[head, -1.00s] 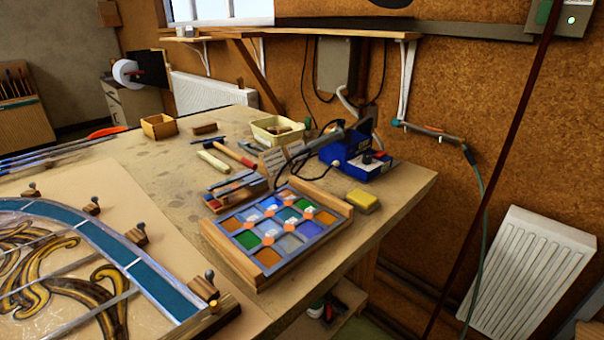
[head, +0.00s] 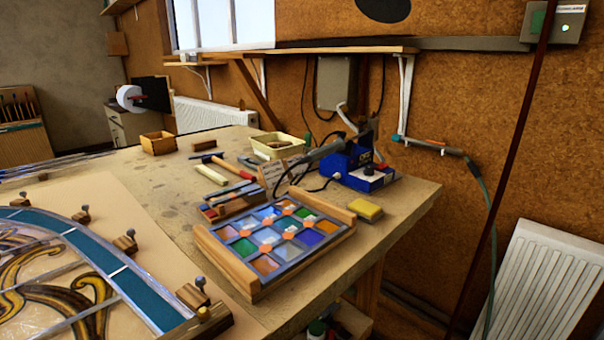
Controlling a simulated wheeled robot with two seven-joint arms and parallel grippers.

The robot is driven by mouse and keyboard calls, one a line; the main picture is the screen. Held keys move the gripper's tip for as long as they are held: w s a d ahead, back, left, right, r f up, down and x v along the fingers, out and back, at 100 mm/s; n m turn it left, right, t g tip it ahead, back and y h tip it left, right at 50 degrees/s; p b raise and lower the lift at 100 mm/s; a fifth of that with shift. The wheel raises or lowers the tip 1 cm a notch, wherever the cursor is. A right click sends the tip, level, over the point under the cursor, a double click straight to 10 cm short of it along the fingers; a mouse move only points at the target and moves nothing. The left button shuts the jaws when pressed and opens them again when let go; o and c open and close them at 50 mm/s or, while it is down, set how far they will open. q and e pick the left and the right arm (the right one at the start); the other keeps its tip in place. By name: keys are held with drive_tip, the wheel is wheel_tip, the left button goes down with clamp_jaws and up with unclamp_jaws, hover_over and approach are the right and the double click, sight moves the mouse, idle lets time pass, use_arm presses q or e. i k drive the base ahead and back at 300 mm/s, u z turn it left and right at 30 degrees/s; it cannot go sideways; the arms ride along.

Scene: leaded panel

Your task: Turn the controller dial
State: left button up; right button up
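The controller is a blue box (head: 364,179) with a small dark dial (head: 367,168) on its light top panel. It stands at the right back part of the workbench (head: 405,207). A soldering iron (head: 328,146) rests in a holder beside the box, with a dark cable curling down to its left. The dial is small here, and I cannot tell its setting. Neither of my grippers shows in the head view.
A wooden-framed coloured glass panel (head: 230,272) lies in front of the controller. A yellow sponge (head: 365,210) sits close by. A cream tray (head: 277,145) and hand tools lie to the left. A large leaded panel (head: 140,285) fills the front left. A radiator (head: 545,285) stands at right.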

sight(369, 169)
drive_tip(key=k, duration=1.25)
drive_tip(key=z, duration=0.9)
drive_tip(key=i, duration=0.65)
drive_tip(key=z, duration=0.65)
drive_tip(key=i, duration=0.75)
drive_tip(key=u, duration=0.85)
drive_tip(key=i, duration=0.55)
drive_tip(key=u, duration=0.6)
